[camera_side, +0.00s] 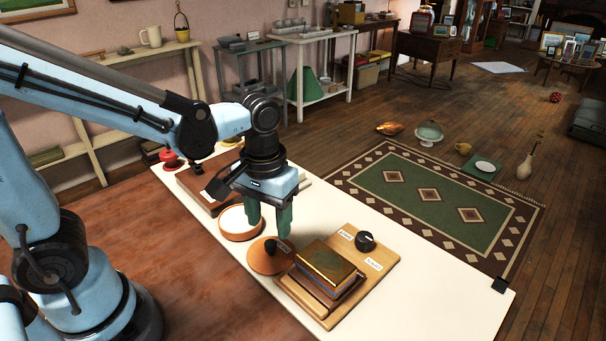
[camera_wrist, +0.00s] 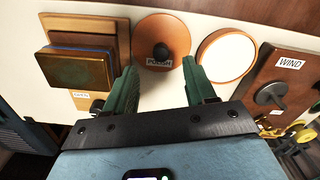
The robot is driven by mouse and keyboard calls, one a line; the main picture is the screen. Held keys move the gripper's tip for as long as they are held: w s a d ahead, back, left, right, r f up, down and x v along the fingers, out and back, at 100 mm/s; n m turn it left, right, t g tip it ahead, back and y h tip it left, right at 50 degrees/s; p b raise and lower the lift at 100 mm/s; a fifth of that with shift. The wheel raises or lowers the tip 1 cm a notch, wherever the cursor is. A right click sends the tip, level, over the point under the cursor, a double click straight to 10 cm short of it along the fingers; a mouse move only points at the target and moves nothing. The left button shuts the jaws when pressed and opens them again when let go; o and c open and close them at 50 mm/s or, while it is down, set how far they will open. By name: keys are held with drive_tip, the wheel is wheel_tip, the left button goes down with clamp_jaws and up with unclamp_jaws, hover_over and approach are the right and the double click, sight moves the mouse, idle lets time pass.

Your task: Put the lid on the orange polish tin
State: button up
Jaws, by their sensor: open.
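The orange polish tin (camera_side: 238,224) stands open on the white tabletop, its pale inside showing; in the wrist view the tin (camera_wrist: 226,56) is right of centre. Its orange lid (camera_side: 262,262) lies apart from it on the tabletop, with a dark knob on top. In the wrist view the lid (camera_wrist: 178,28) is at top centre, with a label partly reading "POLISH". My gripper (camera_side: 270,230) is open and empty, pointing down above the tabletop by the lid and tin. In the wrist view my gripper (camera_wrist: 160,66) has its green fingers spread below the lid.
A brown box (camera_side: 196,186) with a label stands beyond the tin. The tabletop's near right part (camera_side: 440,300) is clear.

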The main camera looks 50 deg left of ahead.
sight(270, 243)
drive_tip(key=shift+f, duration=2.55)
clamp_jaws()
